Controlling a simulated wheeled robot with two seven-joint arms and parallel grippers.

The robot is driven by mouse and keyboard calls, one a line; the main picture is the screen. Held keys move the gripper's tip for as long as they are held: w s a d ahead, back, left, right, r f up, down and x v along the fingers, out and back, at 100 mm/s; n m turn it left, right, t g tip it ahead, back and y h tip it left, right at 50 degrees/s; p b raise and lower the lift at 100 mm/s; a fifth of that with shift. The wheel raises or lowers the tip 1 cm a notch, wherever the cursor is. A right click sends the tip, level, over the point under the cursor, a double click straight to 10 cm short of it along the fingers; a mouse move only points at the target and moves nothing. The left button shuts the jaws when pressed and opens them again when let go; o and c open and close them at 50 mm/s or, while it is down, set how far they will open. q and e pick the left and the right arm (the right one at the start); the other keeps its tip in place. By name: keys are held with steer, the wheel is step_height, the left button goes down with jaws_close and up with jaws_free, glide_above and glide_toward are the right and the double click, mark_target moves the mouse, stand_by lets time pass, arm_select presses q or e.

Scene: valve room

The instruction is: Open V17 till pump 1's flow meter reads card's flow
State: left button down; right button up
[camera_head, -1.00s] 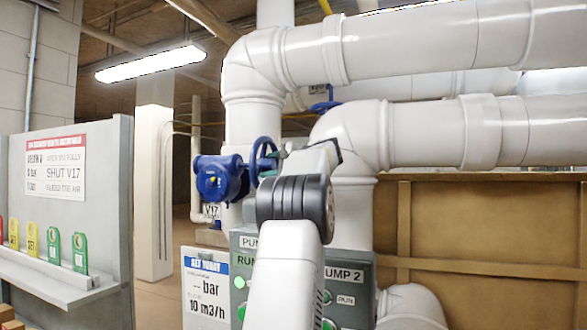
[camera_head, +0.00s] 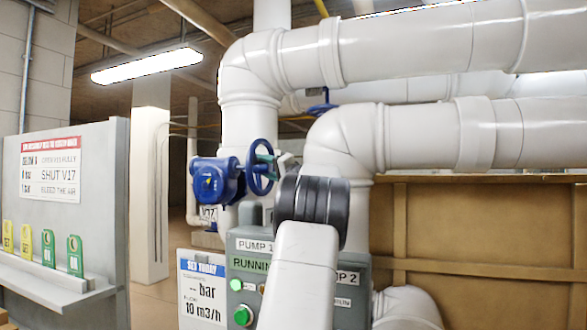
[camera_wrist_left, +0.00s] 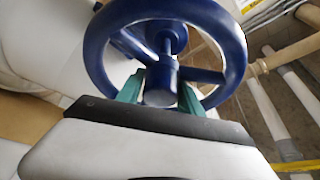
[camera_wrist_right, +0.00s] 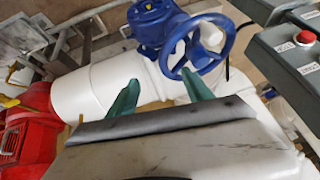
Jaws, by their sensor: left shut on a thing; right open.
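The V17 valve has a blue body (camera_head: 216,181) and a blue handwheel (camera_head: 262,168), mounted on a white pipe. My left gripper (camera_head: 268,162) is at the handwheel. I cannot make out a flow meter reading. My right gripper (camera_wrist_right: 160,95) is open and empty.
A blue valve (camera_wrist_right: 160,22) with a handwheel stands beyond my right fingers; a red part (camera_wrist_right: 28,130) lies left and a red-button panel (camera_wrist_right: 300,45) right. A grey board (camera_head: 100,190) with a notice (camera_head: 50,170) and several hanging tags (camera_head: 48,247) stands left.

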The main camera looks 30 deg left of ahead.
arm_select(q)
steer(key=shift+n+g+y, duration=0.4)
steer(key=shift+n+g, duration=0.1)
steer(key=shift+n, duration=0.7)
steer(key=shift+f, duration=0.1)
steer(key=c, duration=0.9)
jaws_free()
steer(key=v, duration=0.8)
